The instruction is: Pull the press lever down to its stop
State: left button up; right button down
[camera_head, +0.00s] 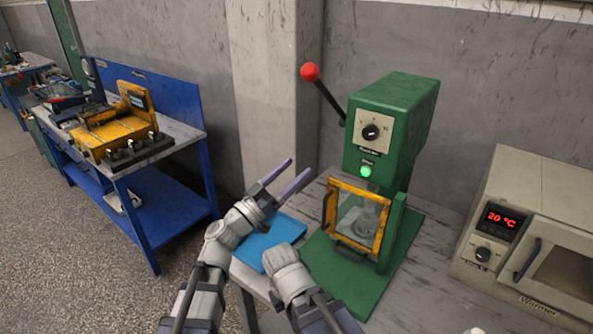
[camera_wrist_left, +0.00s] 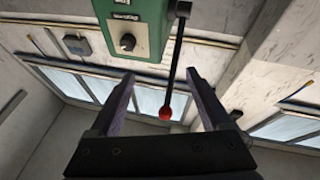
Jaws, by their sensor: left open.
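The green press (camera_head: 400,120) stands on the table. Its black lever (camera_head: 328,101) with a red ball knob (camera_head: 310,72) slants up and left from the side of the press head. My left gripper (camera_head: 299,167) is open and empty, pointing up and right, below the knob in the head view. In the left wrist view, the lever (camera_wrist_left: 175,55) and red knob (camera_wrist_left: 166,113) appear between the two fingers (camera_wrist_left: 161,76). I cannot tell how far the knob is from them. No contact shows. My right gripper is not visible.
A yellow-framed guard door (camera_head: 357,216) is on the press front, below a lit green button (camera_head: 366,171). A blue tray (camera_head: 270,240) lies left of the press base. A warmer oven (camera_head: 535,235) stands right. A concrete pillar (camera_head: 265,90) is behind the gripper.

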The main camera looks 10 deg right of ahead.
pick_arm(q)
jog(key=b+v, duration=0.2)
jog(key=v, duration=0.4)
jog(key=shift+s+f, duration=0.1)
